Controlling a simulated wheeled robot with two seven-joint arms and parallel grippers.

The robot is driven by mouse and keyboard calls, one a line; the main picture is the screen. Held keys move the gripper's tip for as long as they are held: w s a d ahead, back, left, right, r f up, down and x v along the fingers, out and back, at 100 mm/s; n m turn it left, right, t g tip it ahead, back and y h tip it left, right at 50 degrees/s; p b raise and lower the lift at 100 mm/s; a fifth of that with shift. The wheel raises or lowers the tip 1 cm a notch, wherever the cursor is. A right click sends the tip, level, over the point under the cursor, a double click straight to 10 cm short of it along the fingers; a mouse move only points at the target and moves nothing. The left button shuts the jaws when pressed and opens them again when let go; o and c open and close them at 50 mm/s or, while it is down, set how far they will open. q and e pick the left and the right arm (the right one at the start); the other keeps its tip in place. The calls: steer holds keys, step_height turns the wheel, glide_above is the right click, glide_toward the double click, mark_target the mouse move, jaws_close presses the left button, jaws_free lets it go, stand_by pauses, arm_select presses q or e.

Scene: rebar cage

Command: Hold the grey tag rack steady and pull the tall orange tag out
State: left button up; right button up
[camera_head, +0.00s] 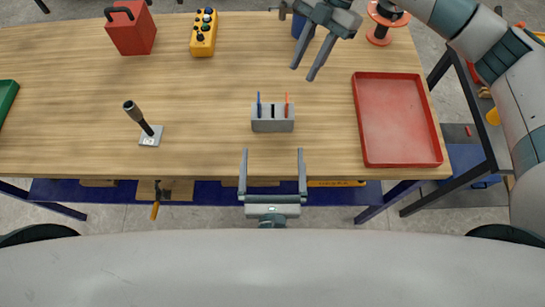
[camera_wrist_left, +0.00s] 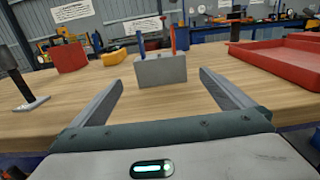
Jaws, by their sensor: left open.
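The grey tag rack (camera_head: 272,124) stands upright on the wooden table near its front edge. The tall orange tag (camera_head: 287,101) stands in its right part; a blue tag (camera_head: 259,104) stands at the left and a short black tag between them. In the left wrist view the rack (camera_wrist_left: 161,71) is straight ahead, with the orange tag (camera_wrist_left: 172,38) upright in it. My left gripper (camera_head: 272,152) is open and empty, just in front of the rack, fingers pointing at it and apart from it. My right gripper (camera_head: 302,74) is open and empty, above the table, behind and right of the rack.
A red tray (camera_head: 398,120) lies to the right of the rack. A black-handled tool on a grey plate (camera_head: 150,135) stands to the left. A red box (camera_head: 131,30), a yellow control box (camera_head: 204,33) and an orange spool (camera_head: 380,24) are at the back. Table around the rack is clear.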

mark_target(273, 107)
arm_select(q)
steer(key=shift+w, duration=0.1)
steer(key=w, duration=1.7)
steer(key=shift+w, duration=0.15)
steer(key=shift+c, duration=0.3)
